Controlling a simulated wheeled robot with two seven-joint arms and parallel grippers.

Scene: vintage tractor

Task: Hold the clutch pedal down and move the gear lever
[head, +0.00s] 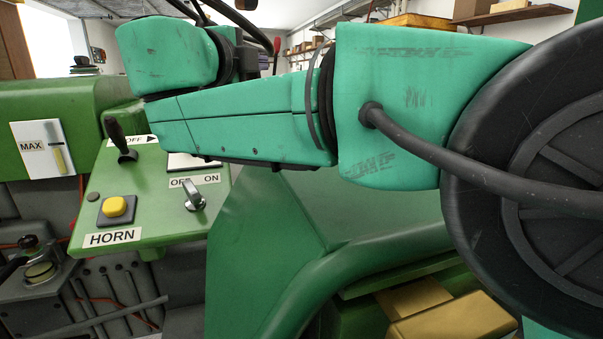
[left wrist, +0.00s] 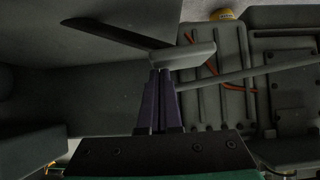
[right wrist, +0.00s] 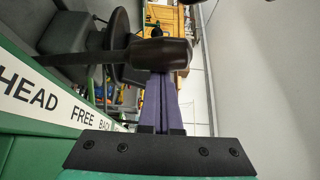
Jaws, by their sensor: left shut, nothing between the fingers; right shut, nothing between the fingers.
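In the left wrist view, a grey pedal pad (left wrist: 186,56), which I take to be the clutch pedal, sits at the tips of my shut left gripper (left wrist: 160,72). A dark arm runs from the pad to the upper left. The fingertips look to be touching the pad, with nothing between them. In the right wrist view, the gear lever's black knob (right wrist: 160,54) lies across the tips of my shut right gripper (right wrist: 163,76). The fingers look to be against the knob, not around it. Its shaft runs left, beside a strip reading "HEAD", "FREE" and "BACK". Neither gripper's fingers show in the head view.
In the head view my right arm hides much of the middle. A green panel carries a yellow horn button (head: 115,207), an on/off switch (head: 195,196) and a black lever (head: 120,140). A MAX slider (head: 57,158) is at left. A large dark wheel (head: 560,120) fills the right.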

